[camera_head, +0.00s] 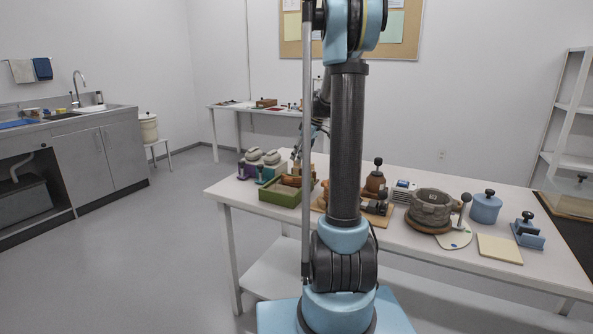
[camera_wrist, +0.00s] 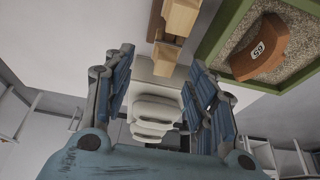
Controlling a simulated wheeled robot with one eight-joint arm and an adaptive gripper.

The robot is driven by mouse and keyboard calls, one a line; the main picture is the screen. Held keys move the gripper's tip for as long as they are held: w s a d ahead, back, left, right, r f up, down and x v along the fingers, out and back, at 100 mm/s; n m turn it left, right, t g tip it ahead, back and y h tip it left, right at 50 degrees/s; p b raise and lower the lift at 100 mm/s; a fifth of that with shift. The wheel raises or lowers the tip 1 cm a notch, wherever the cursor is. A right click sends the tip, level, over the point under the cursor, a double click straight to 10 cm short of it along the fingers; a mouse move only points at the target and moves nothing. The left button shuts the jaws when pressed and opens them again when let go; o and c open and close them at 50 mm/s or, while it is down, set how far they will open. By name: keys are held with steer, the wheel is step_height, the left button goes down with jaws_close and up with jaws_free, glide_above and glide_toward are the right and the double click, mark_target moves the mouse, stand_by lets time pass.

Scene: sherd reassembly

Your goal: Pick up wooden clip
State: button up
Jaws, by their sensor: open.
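A light wooden piece made of blocks (camera_wrist: 178,20), which looks like the wooden clip, is at the top of the wrist view, partly cut off by the frame edge. My gripper (camera_wrist: 163,65) is open, with its two blue fingers spread wide. The wooden piece lies beyond the fingertips, nearer the right finger, and no contact shows. In the head view my arm column hides much of this area, and I cannot clearly make out the clip there.
A green tray (camera_head: 280,195) stands close by; the wrist view shows a brown sherd (camera_wrist: 258,50) marked 65 on its grit. Grey-topped devices (camera_head: 262,160) stand left of it. A stone-like pot (camera_head: 433,208) and blue containers (camera_head: 485,207) occupy the right of the white table (camera_head: 400,242).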

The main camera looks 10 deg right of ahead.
mark_target(297, 167)
steer(key=shift+s+x, duration=0.15)
steer(key=shift+x, duration=1.15)
steer(key=shift+s+x, duration=0.15)
steer(key=shift+x, duration=1.15)
steer(key=shift+d+f, duration=0.1)
steer(key=c, duration=0.8)
